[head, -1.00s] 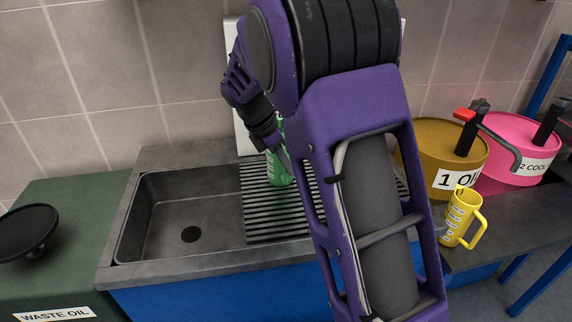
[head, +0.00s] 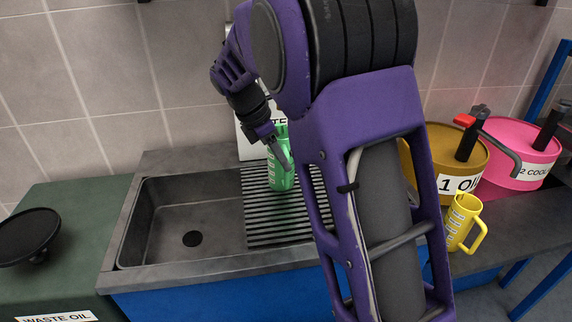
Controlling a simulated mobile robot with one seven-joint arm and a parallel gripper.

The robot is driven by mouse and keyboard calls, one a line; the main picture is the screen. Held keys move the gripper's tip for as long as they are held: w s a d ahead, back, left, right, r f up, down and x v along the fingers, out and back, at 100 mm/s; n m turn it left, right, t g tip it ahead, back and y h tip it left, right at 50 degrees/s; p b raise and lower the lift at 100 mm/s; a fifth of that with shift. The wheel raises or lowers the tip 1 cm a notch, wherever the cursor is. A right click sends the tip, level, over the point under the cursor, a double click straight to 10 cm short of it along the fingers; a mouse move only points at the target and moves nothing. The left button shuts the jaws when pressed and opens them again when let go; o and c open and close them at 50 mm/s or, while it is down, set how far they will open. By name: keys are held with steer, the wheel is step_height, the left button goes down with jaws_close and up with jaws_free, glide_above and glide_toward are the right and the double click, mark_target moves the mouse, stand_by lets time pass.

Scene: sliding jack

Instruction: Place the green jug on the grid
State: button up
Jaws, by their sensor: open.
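The green jug (head: 281,175) stands upright on the slatted grid (head: 262,224) to the right of the sink basin, near its back edge. My gripper (head: 280,153) is open and hangs over the jug's upper front side. From this view I cannot tell whether a finger touches it. My arm hides the right part of the grid and perhaps part of the jug.
The sink basin (head: 165,225) lies left of the grid. A yellow jug (head: 462,222) stands at the right in front of an ochre drum (head: 424,163) and a pink drum (head: 520,160). A black funnel-like dish (head: 28,235) is at far left.

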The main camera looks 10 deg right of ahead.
steer(key=p+v, duration=0.1)
steer(key=v, duration=0.6)
steer(key=shift+r, duration=0.2)
steer(key=shift+a, duration=0.15)
